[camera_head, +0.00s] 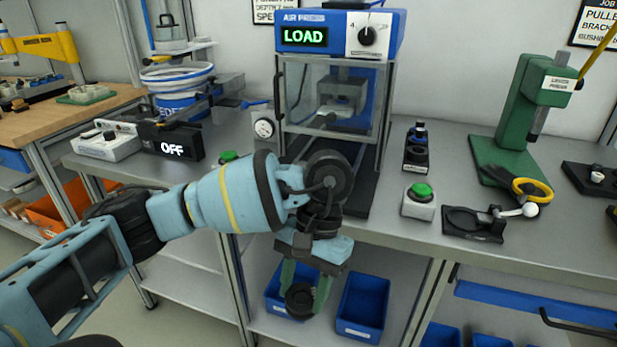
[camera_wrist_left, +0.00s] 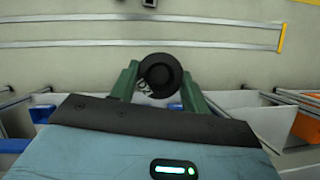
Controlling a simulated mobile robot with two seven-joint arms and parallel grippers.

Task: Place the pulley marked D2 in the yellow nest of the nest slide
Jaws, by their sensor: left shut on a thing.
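My left gripper (camera_head: 303,300) is shut on a small black round pulley (camera_head: 299,299), held in front of the bench, below the level of its top. A dark slide (camera_head: 350,200) runs out of the air press (camera_head: 335,95) toward the bench front. My arm hides part of it, and I cannot make out a yellow nest on it. My right gripper is not in view.
The air press display reads LOAD. A green button box (camera_head: 419,202) and a black clamp fixture (camera_head: 473,223) stand right of the slide, then a green lever press (camera_head: 520,120). A box reading OFF (camera_head: 175,142) is on the left. Blue bins (camera_head: 362,306) sit on the lower shelf.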

